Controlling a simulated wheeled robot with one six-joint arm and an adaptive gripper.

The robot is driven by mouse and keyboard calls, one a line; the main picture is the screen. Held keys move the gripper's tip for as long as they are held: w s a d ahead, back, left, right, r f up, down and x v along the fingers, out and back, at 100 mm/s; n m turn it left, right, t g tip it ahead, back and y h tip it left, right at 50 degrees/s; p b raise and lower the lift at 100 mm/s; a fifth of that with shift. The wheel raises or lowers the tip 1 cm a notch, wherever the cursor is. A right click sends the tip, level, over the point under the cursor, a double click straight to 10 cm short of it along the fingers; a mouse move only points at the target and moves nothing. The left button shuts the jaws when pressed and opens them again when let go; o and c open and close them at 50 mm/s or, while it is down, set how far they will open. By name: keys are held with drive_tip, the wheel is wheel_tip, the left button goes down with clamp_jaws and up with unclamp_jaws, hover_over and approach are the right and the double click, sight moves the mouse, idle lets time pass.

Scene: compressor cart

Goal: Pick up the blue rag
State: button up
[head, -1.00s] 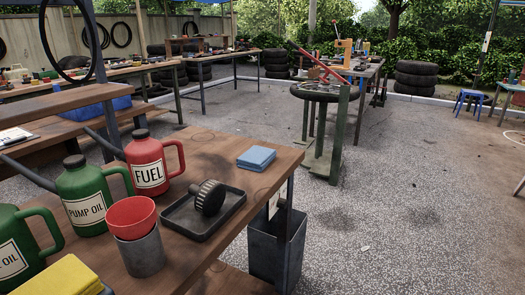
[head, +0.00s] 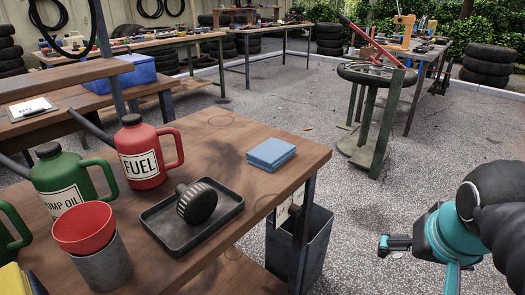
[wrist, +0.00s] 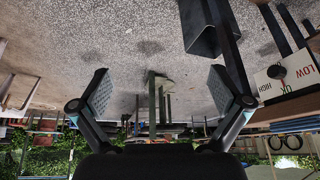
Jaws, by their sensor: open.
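The blue rag (head: 271,153) is a folded, flat square lying on the wooden cart top (head: 235,133), near its right edge in the head view. It lies behind and to the right of a dark tray (head: 217,213). My gripper (wrist: 160,90) shows in the wrist view with its two fingers spread wide and nothing between them. In the head view my arm is at the right, beyond the cart's right edge and apart from the rag.
The tray holds a black knobbed part (head: 197,203). A red fuel can (head: 142,156), a green pump oil can (head: 62,186) and a red cup (head: 83,228) in a grey holder stand left. A grey bin (head: 315,245) hangs below the cart's right end. Cart top around the rag is clear.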

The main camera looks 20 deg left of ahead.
drive_tip(key=w+a+r, duration=0.5)
drive_tip(key=r, duration=0.1)
wheel_tip(320, 180, up, 11)
drive_tip(key=m+g+h, duration=0.1)
drive_tip(key=m+h, duration=0.1)
drive_tip(key=m, duration=0.2)
hover_over(272, 150)
drive_tip(key=s+a, duration=0.2)
drive_tip(key=s, duration=0.3)
drive_tip(key=b+x, duration=0.1)
drive_tip(key=x, duration=1.1)
drive_tip(key=shift+w+f, duration=0.15)
drive_tip(key=shift+w, duration=0.1)
drive_tip(key=shift+f, duration=0.3)
drive_tip(key=c, duration=1.2)
